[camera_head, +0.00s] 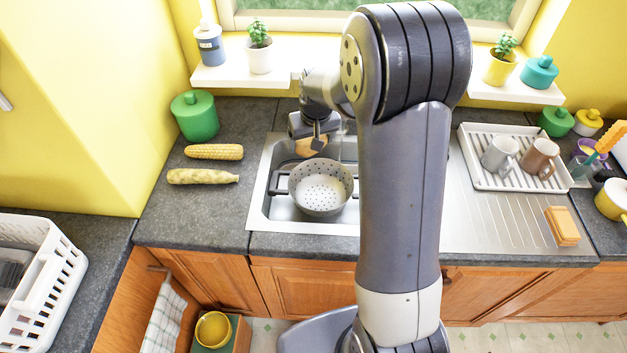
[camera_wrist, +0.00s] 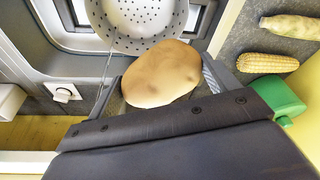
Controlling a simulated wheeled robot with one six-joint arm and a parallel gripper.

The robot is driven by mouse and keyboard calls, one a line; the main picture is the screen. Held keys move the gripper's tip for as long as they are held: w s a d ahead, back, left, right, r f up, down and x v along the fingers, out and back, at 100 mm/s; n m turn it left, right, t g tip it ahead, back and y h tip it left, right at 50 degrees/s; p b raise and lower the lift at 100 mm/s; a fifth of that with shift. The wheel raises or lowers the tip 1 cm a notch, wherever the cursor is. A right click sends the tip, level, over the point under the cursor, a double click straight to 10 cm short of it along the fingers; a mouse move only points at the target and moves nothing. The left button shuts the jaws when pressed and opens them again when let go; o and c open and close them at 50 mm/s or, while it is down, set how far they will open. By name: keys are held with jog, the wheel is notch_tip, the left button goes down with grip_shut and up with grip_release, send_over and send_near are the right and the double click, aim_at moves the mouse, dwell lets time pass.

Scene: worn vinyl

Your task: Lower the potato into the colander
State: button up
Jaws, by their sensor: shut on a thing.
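The potato (camera_wrist: 158,74) is tan and smooth. My gripper (camera_wrist: 165,88) is shut on it, with a finger on either side in the wrist view. In the head view the potato (camera_head: 311,147) hangs below my gripper (camera_head: 315,138), partly hidden by it, at the back of the sink. The grey metal colander (camera_head: 320,188) sits in the sink, upright and open at the top, with side handles and holes. It also shows in the wrist view (camera_wrist: 146,22), partly behind the potato. The potato appears above and behind the colander's far rim; I cannot tell the exact gap.
Two corn cobs, one yellow (camera_head: 214,152) and one pale (camera_head: 203,176), lie left of the sink (camera_head: 258,205). A green canister (camera_head: 195,115) stands behind them. A drying rack (camera_head: 487,181) with mugs is at right. My arm hides the sink's right side.

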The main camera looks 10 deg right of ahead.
jog(key=b, duration=0.6)
send_over(312, 199)
notch_tip(312, 199, down, 10)
jog(key=shift+r, duration=0.15)
dwell(0.3)
jog(key=shift+f+b, duration=3.05)
jog(key=shift+f, duration=0.65)
jog(key=shift+c, duration=0.2)
jog(key=shift+f+b, duration=0.55)
jog(key=shift+f, duration=0.1)
jog(key=o, duration=1)
jog(key=shift+s, duration=0.1)
